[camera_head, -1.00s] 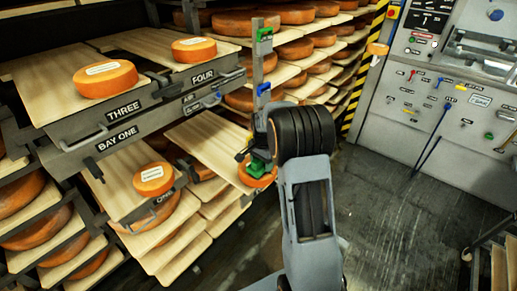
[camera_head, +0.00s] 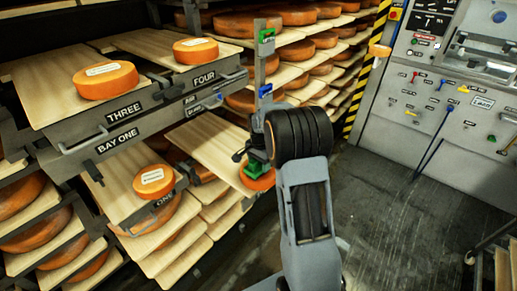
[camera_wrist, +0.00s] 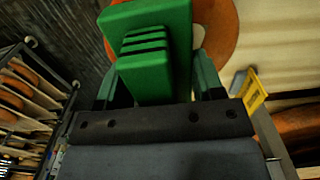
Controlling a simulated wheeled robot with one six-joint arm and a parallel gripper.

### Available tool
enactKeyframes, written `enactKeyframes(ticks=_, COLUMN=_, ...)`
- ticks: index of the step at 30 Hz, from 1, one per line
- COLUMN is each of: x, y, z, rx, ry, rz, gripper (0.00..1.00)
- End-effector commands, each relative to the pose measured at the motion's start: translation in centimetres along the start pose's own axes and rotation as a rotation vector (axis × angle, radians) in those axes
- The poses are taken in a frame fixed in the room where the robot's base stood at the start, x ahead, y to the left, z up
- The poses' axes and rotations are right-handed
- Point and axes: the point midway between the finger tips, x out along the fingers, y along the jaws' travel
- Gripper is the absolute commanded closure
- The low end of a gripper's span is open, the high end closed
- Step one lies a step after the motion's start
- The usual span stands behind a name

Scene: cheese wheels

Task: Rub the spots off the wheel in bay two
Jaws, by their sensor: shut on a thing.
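My gripper (camera_head: 254,157) is shut on a green block (camera_head: 254,169) with a ridged grip. The same block fills the upper middle of the wrist view (camera_wrist: 150,40). It is over the orange cheese wheel (camera_head: 262,184) on the pulled-out board (camera_head: 205,138) to the right of bay one. In the wrist view the wheel (camera_wrist: 222,28) shows behind and right of the block. The block appears to be at the wheel's top face, but I cannot tell if it touches. The block and my gripper hide much of the wheel, and I see no spots on the visible part.
A labelled wheel (camera_head: 154,180) sits on the bay one board at left. Two more labelled wheels, in bay three (camera_head: 106,80) and bay four (camera_head: 195,50), stand above. Shelves of wheels lie behind. A control panel (camera_head: 440,80) is at right, with clear floor (camera_head: 390,215) before it.

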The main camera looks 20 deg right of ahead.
Motion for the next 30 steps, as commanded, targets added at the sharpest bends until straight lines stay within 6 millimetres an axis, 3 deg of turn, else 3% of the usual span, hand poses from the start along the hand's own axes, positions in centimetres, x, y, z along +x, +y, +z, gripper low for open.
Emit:
enactKeyframes(ticks=9, x=0.1, y=0.5, z=-1.9, rx=-0.017, ry=-0.001, rz=0.001, gripper=0.64)
enactKeyframes(ticks=23, x=0.1, y=-0.6, z=1.3, rx=-0.005, ry=-0.001, rz=0.001, gripper=0.64)
enactKeyframes(ticks=25, x=-0.5, y=-0.5, z=1.2, rx=-0.003, ry=-0.001, rz=0.002, gripper=0.64)
enactKeyframes(ticks=27, x=-2.6, y=-0.6, z=1.1, rx=-0.003, ry=0.003, rz=-0.004, gripper=0.64)
enactKeyframes(ticks=30, x=-3.4, y=-0.5, z=1.2, rx=-0.003, ry=0.000, rz=0.001, gripper=0.64)
